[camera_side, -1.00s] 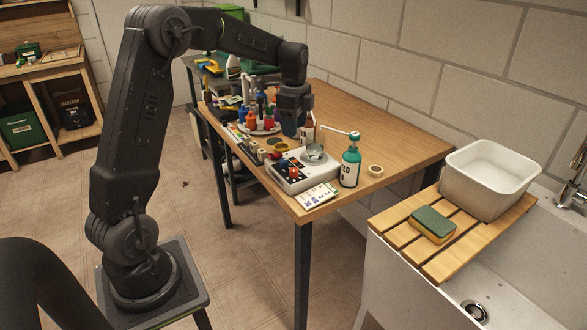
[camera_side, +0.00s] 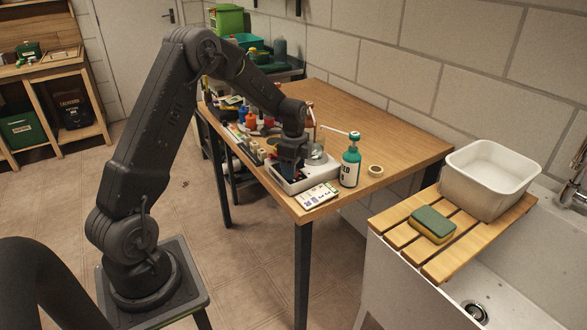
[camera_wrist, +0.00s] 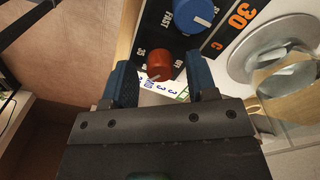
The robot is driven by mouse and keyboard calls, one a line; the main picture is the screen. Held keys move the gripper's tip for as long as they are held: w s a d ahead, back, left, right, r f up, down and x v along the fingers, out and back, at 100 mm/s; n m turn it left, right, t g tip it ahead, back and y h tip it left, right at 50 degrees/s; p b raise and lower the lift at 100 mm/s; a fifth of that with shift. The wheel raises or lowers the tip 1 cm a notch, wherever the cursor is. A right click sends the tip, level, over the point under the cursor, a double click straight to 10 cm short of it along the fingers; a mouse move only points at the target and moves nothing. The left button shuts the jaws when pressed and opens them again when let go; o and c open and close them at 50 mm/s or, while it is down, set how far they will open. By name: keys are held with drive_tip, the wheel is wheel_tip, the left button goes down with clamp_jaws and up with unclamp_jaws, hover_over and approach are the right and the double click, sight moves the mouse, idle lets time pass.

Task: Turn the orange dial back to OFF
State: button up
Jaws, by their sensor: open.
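The orange dial (camera_wrist: 160,66) is on the dark panel of a white device (camera_side: 323,172). In the wrist view "OFF" is printed to the dial's right and "35" to its left. A small light mark shows on the dial's lower left edge. My gripper (camera_wrist: 161,82) is open, with one blue finger on each side of the dial in the picture. I cannot tell whether the fingers touch it. In the side view my gripper (camera_side: 291,170) is low over the device's left part and hides the dials.
A blue dial (camera_wrist: 196,15) sits beside the orange one, near a large "30". A round metal plate (camera_wrist: 275,55) is on the device's right. A green bottle (camera_side: 350,167) stands right of the device, and a printed card (camera_side: 317,196) lies in front. The table's right side is mostly clear.

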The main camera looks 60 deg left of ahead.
drive_tip(key=shift+f, duration=0.25)
drive_tip(key=c, duration=0.9)
drive_tip(key=shift+c, duration=0.2)
